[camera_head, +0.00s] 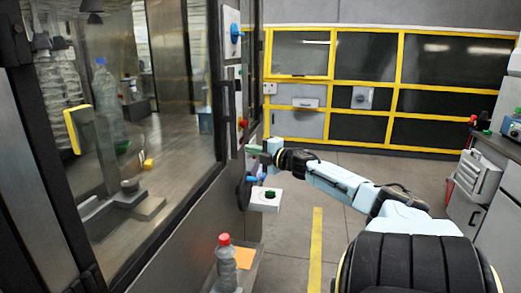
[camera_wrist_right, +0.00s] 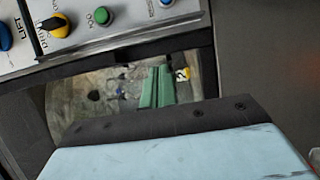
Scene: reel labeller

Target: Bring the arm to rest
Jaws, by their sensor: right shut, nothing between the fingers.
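My right arm reaches from the lower right to the side of the machine (camera_head: 180,240) in the head view. Its gripper (camera_head: 255,149) is close to the machine's control side, with the green fingers together and empty. In the right wrist view the same gripper (camera_wrist_right: 156,87) shows its green fingers side by side with nothing between them. A control panel (camera_wrist_right: 125,30) with a yellow knob (camera_wrist_right: 55,25) and a green button (camera_wrist_right: 102,16) lies above the fingers in that view. I cannot tell whether the fingertips touch anything. My left gripper is not in view.
A white box with a green button (camera_head: 264,200) sticks out below the gripper. A red-capped bottle (camera_head: 226,264) stands on a low shelf beside an orange sheet (camera_head: 245,258). A counter (camera_head: 492,150) is at the right. The floor between is clear, with a yellow stripe (camera_head: 316,245).

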